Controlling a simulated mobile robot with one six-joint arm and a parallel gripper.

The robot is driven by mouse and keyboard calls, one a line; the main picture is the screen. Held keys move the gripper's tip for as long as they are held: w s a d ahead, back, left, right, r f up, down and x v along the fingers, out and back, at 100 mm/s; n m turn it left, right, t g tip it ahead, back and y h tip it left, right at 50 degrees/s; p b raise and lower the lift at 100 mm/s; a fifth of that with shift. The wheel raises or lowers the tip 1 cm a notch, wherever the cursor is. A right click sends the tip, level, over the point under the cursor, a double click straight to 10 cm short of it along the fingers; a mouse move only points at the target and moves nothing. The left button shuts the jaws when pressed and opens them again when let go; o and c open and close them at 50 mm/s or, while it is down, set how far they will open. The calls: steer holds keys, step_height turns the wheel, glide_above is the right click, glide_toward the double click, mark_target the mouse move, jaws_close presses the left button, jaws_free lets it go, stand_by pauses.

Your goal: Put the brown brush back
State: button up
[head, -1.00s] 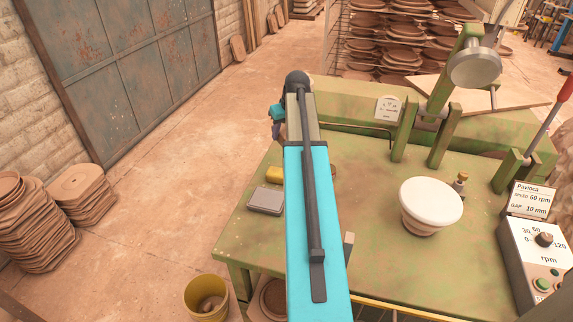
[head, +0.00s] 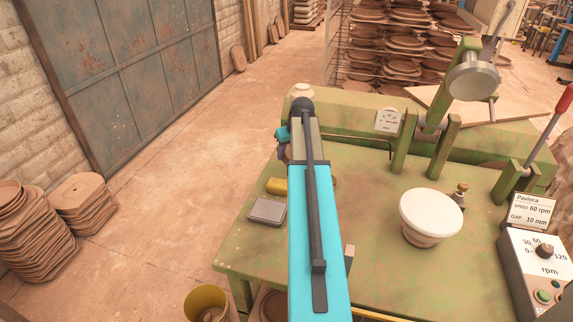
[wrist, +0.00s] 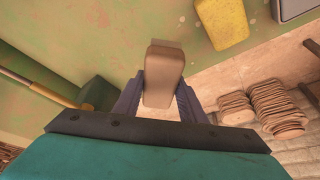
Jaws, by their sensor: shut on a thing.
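In the wrist view, my gripper (wrist: 159,88) is shut on a taupe-brown block, which looks like the brown brush (wrist: 164,62). The block stands out beyond the two dark blue fingers, with the green table surface and pale floor behind it. Its bristles cannot be made out.
A yellow block (head: 277,187) and a grey box (head: 267,210) lie at the table's left edge; the yellow block also shows in the wrist view (wrist: 222,22). A white bowl-shaped piece (head: 430,212) stands right of my arm. Stacked tiles (head: 30,235) stand on the floor.

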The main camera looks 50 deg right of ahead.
steer(key=shift+f, duration=0.9)
steer(key=shift+f+p, duration=0.5)
steer(key=shift+f, duration=1.4)
steer(key=shift+f, duration=0.1)
steer(key=o, duration=1)
steer(key=shift+o, duration=0.2)
steer(key=shift+r, duration=0.2)
steer(key=shift+b+v, duration=1)
steer(key=shift+v, duration=4.95)
